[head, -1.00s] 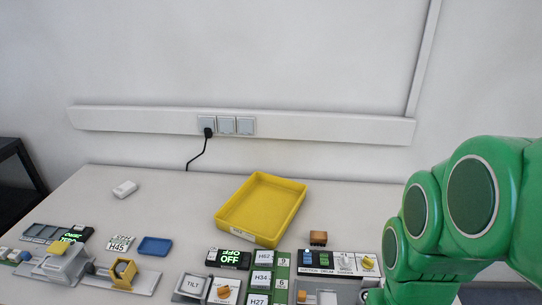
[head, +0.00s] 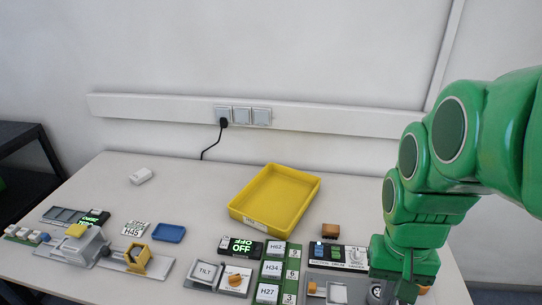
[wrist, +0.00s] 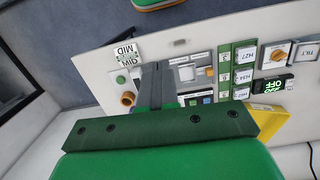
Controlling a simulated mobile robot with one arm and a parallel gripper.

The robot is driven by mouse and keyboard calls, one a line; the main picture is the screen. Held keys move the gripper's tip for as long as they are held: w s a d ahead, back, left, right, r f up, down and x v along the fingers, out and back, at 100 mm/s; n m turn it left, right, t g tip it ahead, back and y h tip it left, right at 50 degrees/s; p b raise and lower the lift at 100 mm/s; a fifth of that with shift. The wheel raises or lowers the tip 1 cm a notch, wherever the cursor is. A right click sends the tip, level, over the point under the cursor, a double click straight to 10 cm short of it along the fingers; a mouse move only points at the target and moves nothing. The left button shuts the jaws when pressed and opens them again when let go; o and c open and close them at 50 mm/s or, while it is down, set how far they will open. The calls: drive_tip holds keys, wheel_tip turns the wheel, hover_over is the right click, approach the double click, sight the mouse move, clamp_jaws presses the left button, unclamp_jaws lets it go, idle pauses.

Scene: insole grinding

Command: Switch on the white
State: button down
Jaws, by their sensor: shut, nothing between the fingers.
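The task does not say which white thing is meant. In the wrist view my gripper (wrist: 158,68) is shut and empty. Its dark fingers reach over the white control board, beside a white square piece (wrist: 187,73) on a grey plate. I cannot tell whether they touch anything. In the head view my green arm hangs over the front right of the table, and the fingertips do not show. A switch panel (head: 337,255) with blue and green switches and a pale knob (head: 356,257) lies left of the arm. A white TILT button (head: 206,272) is farther left.
A yellow tray (head: 235,212) stands behind the panels. A black display (head: 240,247) reads OFF. A green strip with labels such as H34 (head: 272,268) runs between panels. The back left of the table is mostly clear.

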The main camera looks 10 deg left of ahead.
drive_tip(key=w+a, duration=0.5)
drive_tip(key=w, duration=0.6)
drive_tip(key=t, duration=0.3)
hover_over(226, 238)
drive_tip(key=s, duration=0.2)
wheel_tip(226, 238, down, 10)
drive_tip(key=shift+s+n, duration=0.15)
drive_tip(key=shift+n, duration=0.25)
drive_tip(key=shift+f, duration=0.1)
drive_tip(key=f, duration=0.4)
drive_tip(key=w+f, duration=0.1)
drive_tip(key=f, duration=0.4)
drive_tip(key=w+f, duration=0.1)
drive_tip(key=f, duration=0.3)
drive_tip(key=shift+w+f, duration=0.2)
drive_tip(key=shift+f, duration=0.05)
